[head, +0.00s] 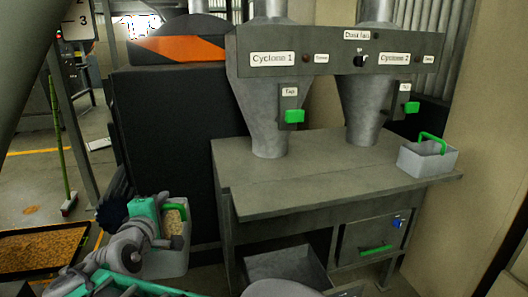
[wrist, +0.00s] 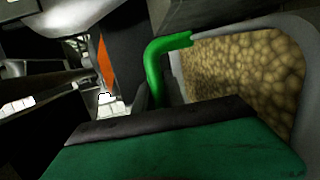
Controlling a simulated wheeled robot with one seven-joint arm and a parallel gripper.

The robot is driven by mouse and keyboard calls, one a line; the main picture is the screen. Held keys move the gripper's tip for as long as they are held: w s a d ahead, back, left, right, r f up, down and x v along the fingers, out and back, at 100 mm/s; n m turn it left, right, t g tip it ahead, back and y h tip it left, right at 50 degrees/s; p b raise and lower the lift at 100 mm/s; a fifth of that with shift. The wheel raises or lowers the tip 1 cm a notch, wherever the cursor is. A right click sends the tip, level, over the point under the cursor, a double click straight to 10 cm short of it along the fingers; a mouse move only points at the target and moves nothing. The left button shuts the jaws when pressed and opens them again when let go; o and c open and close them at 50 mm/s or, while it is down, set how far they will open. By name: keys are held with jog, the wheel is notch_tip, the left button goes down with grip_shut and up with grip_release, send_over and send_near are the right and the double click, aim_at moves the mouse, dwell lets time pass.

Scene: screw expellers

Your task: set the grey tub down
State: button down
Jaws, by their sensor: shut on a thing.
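A grey tub (head: 172,262) with a green handle is at the lower left of the head view, left of the bench. It holds tan, grainy material, which also shows in the wrist view (wrist: 245,65). My gripper (head: 163,212) is shut on this tub at its green handle (wrist: 156,70); the exact grip is partly hidden by the gripper. The tub looks close to upright. What lies under it is hidden. A second grey tub (head: 428,162) with a green handle stands on the right end of the bench top.
The metal bench (head: 310,185) has a clear top in front of the two cyclone cones (head: 263,110). An open grey bin (head: 287,265) sits below it. A tray of brown material (head: 40,248) lies at the far left, near a green-handled broom (head: 66,180).

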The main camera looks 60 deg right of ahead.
jog(key=s+d+r+m+g+h+p, duration=0.2)
jog(key=s+d+r+m+g+p, duration=0.75)
jog(key=s+d+r, duration=0.85)
jog(key=w+d+f+n+g+p, duration=0.1)
jog(key=d+f+p, duration=0.3)
jog(key=d+f, duration=1)
jog(key=shift+d+f, duration=0.2)
jog(key=shift+d, duration=0.35)
jog(key=shift+f, duration=0.1)
jog(key=c, duration=1.9)
grip_release()
jog(key=shift+f, duration=0.15)
jog(key=o, duration=0.5)
